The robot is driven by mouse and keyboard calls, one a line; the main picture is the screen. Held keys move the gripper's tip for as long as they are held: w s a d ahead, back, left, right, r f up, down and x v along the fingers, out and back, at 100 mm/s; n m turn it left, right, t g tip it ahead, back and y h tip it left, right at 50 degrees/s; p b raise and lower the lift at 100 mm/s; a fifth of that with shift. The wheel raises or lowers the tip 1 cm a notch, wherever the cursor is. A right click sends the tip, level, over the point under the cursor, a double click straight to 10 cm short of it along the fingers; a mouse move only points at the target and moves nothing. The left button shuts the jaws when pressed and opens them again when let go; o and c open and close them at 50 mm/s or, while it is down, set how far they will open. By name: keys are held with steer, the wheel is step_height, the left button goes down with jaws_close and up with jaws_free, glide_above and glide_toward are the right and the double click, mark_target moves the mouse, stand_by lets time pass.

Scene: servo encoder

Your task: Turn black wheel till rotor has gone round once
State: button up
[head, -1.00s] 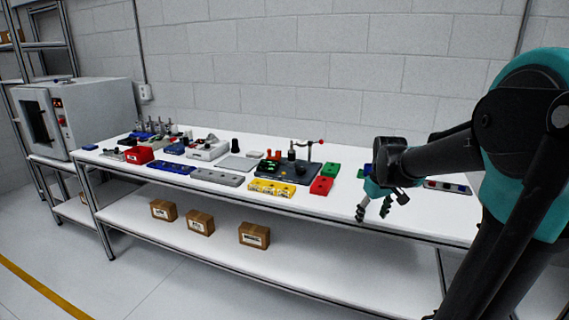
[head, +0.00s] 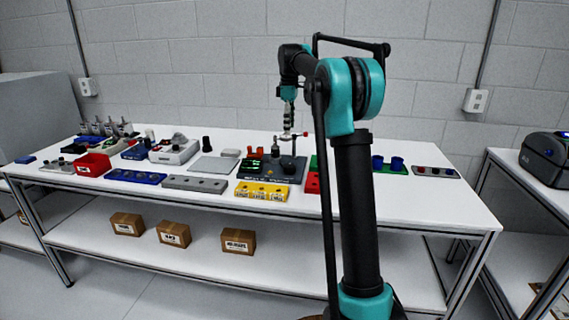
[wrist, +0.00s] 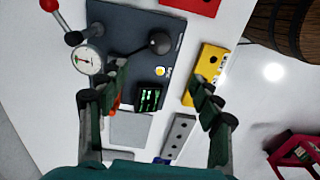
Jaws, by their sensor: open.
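The dark instrument plate (head: 265,172) lies at the middle of the bench in the head view. In the wrist view this plate (wrist: 125,25) carries a dial gauge (wrist: 88,60), a lit green display (wrist: 150,98) and a round black knob (wrist: 160,42), perhaps the black wheel. A rotor cannot be made out. My gripper (head: 287,131) hangs fingers down above the plate. In the wrist view my gripper (wrist: 156,82) is open and empty, fingers wide apart; the left one overlaps the gauge's edge in the picture, and the knob lies beyond the gap.
A red-balled lever (wrist: 48,5) stands by the gauge. A yellow block (wrist: 210,65) lies beside the plate, near my right finger in the picture. A grey block (wrist: 178,137) and a pale square plate (wrist: 130,128) lie nearby. Several other devices crowd the bench (head: 440,205).

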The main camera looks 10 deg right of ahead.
mark_target(289, 166)
step_height(289, 166, down, 16)
steer(key=shift+f, duration=0.1)
stand_by(0.4)
steer(key=c, duration=1.2)
steer(key=shift+o, duration=0.2)
steer(key=shift+m, duration=0.4)
steer(key=m, duration=1.5)
steer(key=shift+m, duration=0.4)
steer(key=m, duration=0.4)
steer(key=shift+m, duration=0.4)
